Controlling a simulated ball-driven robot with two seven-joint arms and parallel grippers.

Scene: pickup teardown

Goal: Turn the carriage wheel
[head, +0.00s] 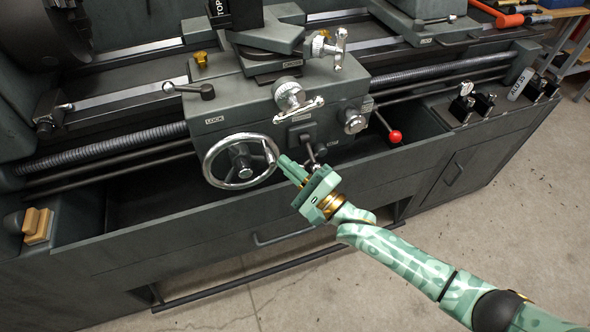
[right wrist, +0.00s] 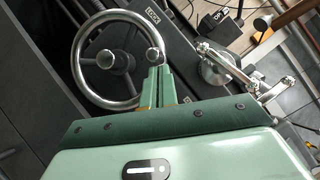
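The carriage wheel (head: 212,177) is a chrome handwheel with a dark hub, on the front of the lathe carriage at its lower left. It also shows at the upper left of the right wrist view (right wrist: 79,75). Its chrome crank handle (head: 270,151) stands out from the rim at the upper right; the handle's round end (right wrist: 152,56) shows just beyond my fingertips. My right gripper (head: 284,162) reaches in from the lower right. Its green fingers (right wrist: 160,80) lie together, with the tips beside the handle; I cannot tell whether they touch it. My left gripper is not in view.
A smaller chrome cross-slide crank (head: 290,97) and a lever (head: 308,150) sit close to the right of the wheel. A red-knobbed lever (head: 394,136) sticks out further right. The chip tray's front wall (head: 150,236) runs below. Open floor lies in front.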

